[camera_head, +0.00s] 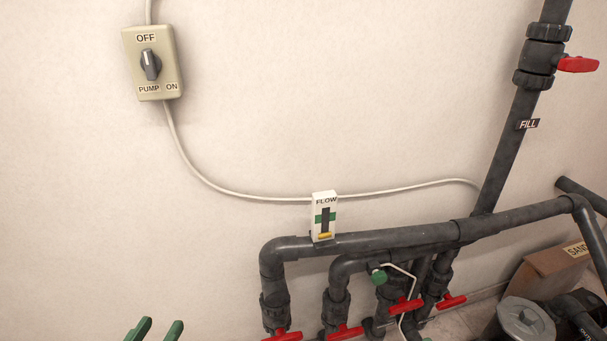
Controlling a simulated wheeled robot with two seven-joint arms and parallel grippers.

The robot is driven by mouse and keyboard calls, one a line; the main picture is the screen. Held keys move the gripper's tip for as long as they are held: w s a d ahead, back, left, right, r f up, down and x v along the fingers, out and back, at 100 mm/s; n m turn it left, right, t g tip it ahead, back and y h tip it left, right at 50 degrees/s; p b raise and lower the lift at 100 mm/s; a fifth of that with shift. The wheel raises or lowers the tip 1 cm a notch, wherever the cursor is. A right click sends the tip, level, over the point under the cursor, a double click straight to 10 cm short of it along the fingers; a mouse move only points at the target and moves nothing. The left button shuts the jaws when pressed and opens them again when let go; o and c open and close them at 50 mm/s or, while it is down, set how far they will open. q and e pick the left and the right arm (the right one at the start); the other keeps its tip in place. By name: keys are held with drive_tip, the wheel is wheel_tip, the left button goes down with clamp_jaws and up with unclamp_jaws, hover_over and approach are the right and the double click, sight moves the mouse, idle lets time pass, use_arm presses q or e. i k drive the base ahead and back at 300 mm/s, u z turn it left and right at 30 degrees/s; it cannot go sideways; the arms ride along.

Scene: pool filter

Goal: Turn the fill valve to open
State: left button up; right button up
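The fill valve (541,56) sits on the dark, slanting upright pipe at the top right, above a FILL label (528,124). Its red handle (578,65) sticks out to the right, crosswise to the pipe. My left gripper (156,330) shows at the bottom edge, left of the middle. Only its two green fingertips are in view, apart with nothing seen between them. It is far to the left of and below the fill valve. My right gripper is not in view.
A pump switch box (152,63) hangs at the upper left, its knob pointing near OFF. A FLOW gauge (324,217) stands on the horizontal pipe (390,239). Several red-handled valves (344,332) sit below. A cardboard box (545,275) and grey lid (525,320) are lower right.

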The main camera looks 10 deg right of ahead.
sight(579, 64)
drive_tip(key=k, duration=1)
